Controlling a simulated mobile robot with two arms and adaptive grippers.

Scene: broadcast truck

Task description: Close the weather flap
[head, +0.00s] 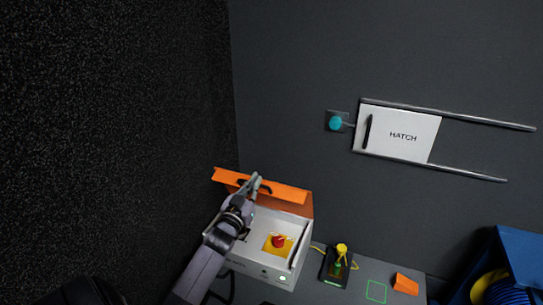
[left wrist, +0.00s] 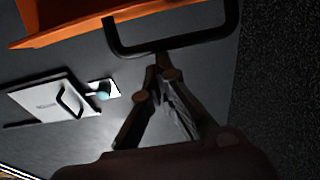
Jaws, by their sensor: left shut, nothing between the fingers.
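The orange weather flap (head: 287,194) stands raised, open, at the back of a white box (head: 265,270). Its black handle shows close up in the left wrist view (left wrist: 125,52), with the flap's orange panel (left wrist: 70,22) behind it. My left gripper (head: 257,182) reaches over the box from the lower left, in front of the flap. Its fingertips (left wrist: 160,64) are together and empty, right at the handle's bar; I cannot tell whether they touch it. A red button on a yellow plate (head: 278,241) shows inside the box. My right gripper is not in view.
A white hatch panel (head: 395,134) sits between two rails on the wall, beside a teal knob (head: 336,123). Right of the box are a black device with a yellow knob (head: 341,250), an orange wedge (head: 405,284) and a blue case (head: 515,255). A dark speckled wall is close on the left.

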